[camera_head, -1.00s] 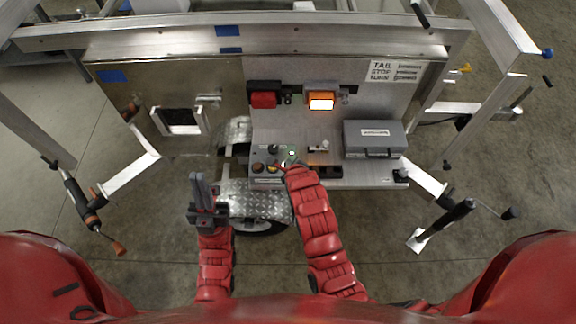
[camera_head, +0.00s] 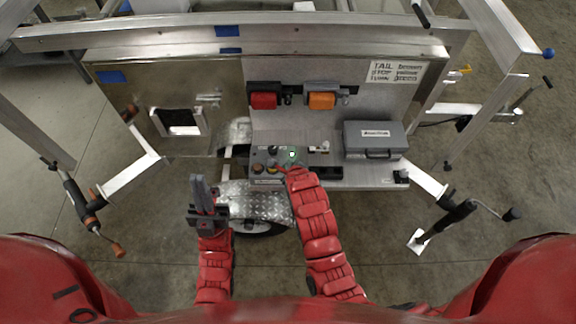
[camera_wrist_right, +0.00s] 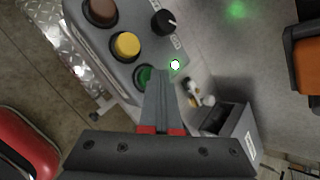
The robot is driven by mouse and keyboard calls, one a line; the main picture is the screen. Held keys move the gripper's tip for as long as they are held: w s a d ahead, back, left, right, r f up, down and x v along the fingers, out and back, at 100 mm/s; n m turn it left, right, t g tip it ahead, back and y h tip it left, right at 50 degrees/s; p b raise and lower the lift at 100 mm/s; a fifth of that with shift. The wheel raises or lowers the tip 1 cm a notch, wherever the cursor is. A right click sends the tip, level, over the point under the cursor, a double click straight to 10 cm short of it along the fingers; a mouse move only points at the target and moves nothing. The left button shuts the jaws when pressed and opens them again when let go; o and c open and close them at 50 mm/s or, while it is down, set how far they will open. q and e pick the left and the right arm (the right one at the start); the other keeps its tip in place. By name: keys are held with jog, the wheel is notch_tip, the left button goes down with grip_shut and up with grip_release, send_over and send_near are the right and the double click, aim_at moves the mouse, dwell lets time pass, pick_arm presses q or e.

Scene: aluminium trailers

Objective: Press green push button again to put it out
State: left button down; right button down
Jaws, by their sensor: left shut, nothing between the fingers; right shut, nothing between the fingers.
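The green push button (camera_wrist_right: 143,76) is on the grey control box (camera_head: 258,183), partly covered by my right gripper's fingers in the right wrist view. My right gripper (camera_wrist_right: 161,73) is shut and empty, its tips over or beside the button; I cannot tell whether they touch it. In the head view my right gripper (camera_head: 283,168) is small at the box's front right. A small green light (camera_wrist_right: 175,64) glows on the box near the fingertips; it also shows in the head view (camera_head: 292,154). My left gripper (camera_head: 199,180) is shut and empty, left of the box.
The box also has a yellow button (camera_wrist_right: 126,45), a brown-red button (camera_wrist_right: 102,11) and a black knob (camera_wrist_right: 164,22). A red lamp (camera_head: 263,100) and an orange lamp (camera_head: 321,101), both unlit, are on the panel behind. A grey case (camera_head: 374,139) stands to the right.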

jog(key=shift+r, duration=0.6)
notch_tip(320, 180, up, 6)
jog(key=p, duration=0.1)
jog(key=shift+p, duration=0.4)
dwell(0.4)
